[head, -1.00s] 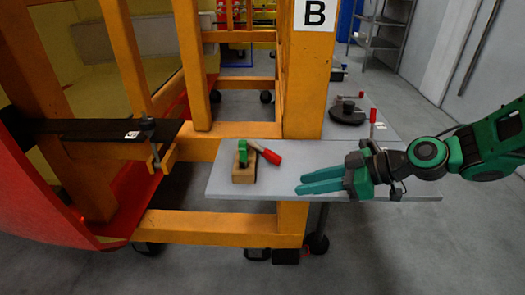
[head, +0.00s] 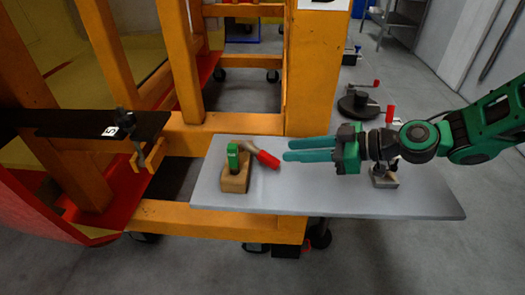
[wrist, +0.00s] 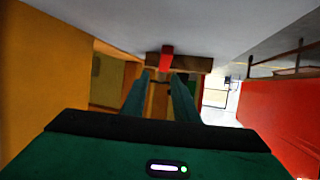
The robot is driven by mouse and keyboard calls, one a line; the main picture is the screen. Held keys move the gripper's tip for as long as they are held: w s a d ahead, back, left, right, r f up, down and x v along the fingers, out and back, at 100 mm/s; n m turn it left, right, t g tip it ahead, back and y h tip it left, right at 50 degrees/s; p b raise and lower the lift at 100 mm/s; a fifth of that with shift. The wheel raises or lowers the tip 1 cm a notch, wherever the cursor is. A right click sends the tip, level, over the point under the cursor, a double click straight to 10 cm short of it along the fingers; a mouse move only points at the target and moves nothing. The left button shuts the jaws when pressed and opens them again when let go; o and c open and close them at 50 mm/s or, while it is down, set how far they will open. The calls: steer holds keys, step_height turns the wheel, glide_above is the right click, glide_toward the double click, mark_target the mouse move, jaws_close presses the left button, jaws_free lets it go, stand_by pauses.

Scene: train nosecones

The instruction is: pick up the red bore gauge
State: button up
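A tool with a red grip (head: 268,159) and a tan shaft lies on the grey table, beside a small wooden block (head: 235,182) holding a green piece (head: 233,156). Its red end also shows in the wrist view (wrist: 167,56), ahead of my fingers. A second upright red piece (head: 390,114) stands behind my wrist, partly hidden. I cannot tell for sure which is the bore gauge. My gripper (head: 286,150) is open and empty, its two green fingers pointing left, with the tips just right of the red grip. The wrist view (wrist: 160,74) shows a gap between the fingers.
The grey table (head: 330,192) has bare room below the fingers. An orange frame post (head: 318,75) rises behind it. A small grey fixture (head: 384,178) stands under my wrist. A dark round device (head: 358,105) lies further back. A clamp (head: 142,150) hangs at left.

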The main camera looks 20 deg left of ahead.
mark_target(264, 153)
steer(key=x, duration=0.8)
steer(key=shift+s+a, duration=0.3)
steer(key=shift+a, duration=0.05)
jaws_close()
